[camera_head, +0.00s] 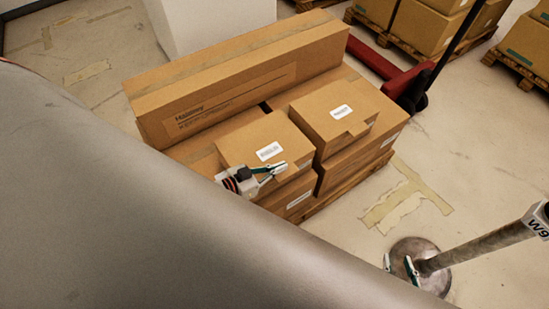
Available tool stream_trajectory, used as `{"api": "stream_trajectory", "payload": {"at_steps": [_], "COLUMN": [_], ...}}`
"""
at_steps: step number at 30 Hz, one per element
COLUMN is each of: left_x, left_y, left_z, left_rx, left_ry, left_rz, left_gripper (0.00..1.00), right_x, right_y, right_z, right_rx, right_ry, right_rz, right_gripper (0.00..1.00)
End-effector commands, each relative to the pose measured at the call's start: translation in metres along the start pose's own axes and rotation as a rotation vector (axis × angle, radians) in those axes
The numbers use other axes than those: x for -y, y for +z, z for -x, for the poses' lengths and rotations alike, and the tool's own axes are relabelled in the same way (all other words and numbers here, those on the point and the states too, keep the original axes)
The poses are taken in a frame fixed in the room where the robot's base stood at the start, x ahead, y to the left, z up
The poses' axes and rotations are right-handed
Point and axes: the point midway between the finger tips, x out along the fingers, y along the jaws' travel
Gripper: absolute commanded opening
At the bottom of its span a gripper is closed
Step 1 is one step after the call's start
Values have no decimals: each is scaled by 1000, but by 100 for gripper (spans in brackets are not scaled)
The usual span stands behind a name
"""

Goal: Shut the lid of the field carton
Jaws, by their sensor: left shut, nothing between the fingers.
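Two small brown cartons with white labels sit side by side at the front of a stack. I cannot tell which is the field carton. The left small carton (250,138) has a flat-looking top. The right small carton (335,105) has a top with a small tab at its front edge. My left gripper (276,170) is shut and empty at the front edge of the left small carton; whether it touches is unclear. My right gripper (400,266) shows only its two fingertips, spread apart, low at the right by a post's base, away from the cartons.
A long carton (240,85) lies behind the small ones, and larger cartons (352,160) lie beneath on a pallet. A red pallet jack (375,57) stands behind. A post (480,245) with a round base stands at the right. Floor between is clear.

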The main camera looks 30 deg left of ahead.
Motion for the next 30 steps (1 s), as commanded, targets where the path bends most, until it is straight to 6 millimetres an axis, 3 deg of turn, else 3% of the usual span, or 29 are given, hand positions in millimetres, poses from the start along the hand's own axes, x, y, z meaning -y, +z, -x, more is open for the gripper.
{"api": "stream_trajectory", "payload": {"at_steps": [1, 9, 15, 26, 30], "left_x": [0, -2, -2, -2, -15], "left_y": [-5, -2, -3, -4, -2], "left_z": [9, 67, 92, 100, 96], "left_rx": [2, 0, -2, -4, 11], "left_ry": [0, 0, 0, 0, -16], "left_rz": [0, 3, 2, 1, -4], "left_gripper": [0, 0, 0, 0, 0], "right_x": [-1, -1, -1, -1, -1], "right_y": [-8, -6, -4, -4, -6], "right_z": [4, 4, 4, 4, 4], "right_rx": [-4, -2, 3, 3, 0], "right_ry": [1, 0, 0, -1, 0], "right_rz": [0, 1, 1, 1, 1], "right_gripper": [31, 31, 31, 31, 31]}}
